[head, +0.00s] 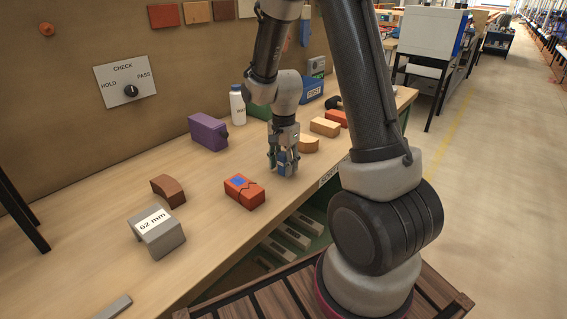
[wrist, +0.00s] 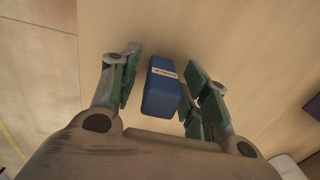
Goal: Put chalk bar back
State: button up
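A blue bar with a small white label (wrist: 160,92) lies between my fingers in the wrist view; I take it for the chalk bar, but its lettering is too small to read surely. In the head view the blue bar (head: 284,170) shows low between the fingertips, close to the bench top. My gripper (head: 284,165) points down over the bench. Its green-padded fingers (wrist: 160,88) stand on both sides of the bar, with a visible gap, so it looks open around the bar. The bar's underside is hidden.
On the bench (head: 110,240) stand a red brick with a blue patch (head: 244,191), a purple block (head: 208,131), a brown curved piece (head: 168,190), a grey "62 mm" block (head: 157,232), a white bottle (head: 237,105), tan blocks (head: 325,127) and a blue bin (head: 312,89). The front middle is clear.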

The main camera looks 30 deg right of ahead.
aim_at(284, 154)
notch_tip(284, 154, up, 12)
jog(key=shift+s+r, duration=0.1)
jog(key=s+r+n+t, duration=0.1)
jog(key=s+r+n, duration=0.3)
jog(key=s, duration=0.3)
jog(key=s+r+n+t, duration=0.1)
jog(key=s+r+n, duration=0.2)
jog(key=s+n, duration=0.2)
jog(key=s+d+r+n+t, duration=0.1)
jog(key=s+r+n, duration=0.3)
jog(key=s, duration=0.5)
jog(key=shift+s+r+n+t, duration=0.25)
jog(key=shift+r+n+t, duration=0.1)
jog(key=shift+t, duration=0.15)
jog(key=shift+d, duration=0.1)
jog(key=shift+c, duration=0.5)
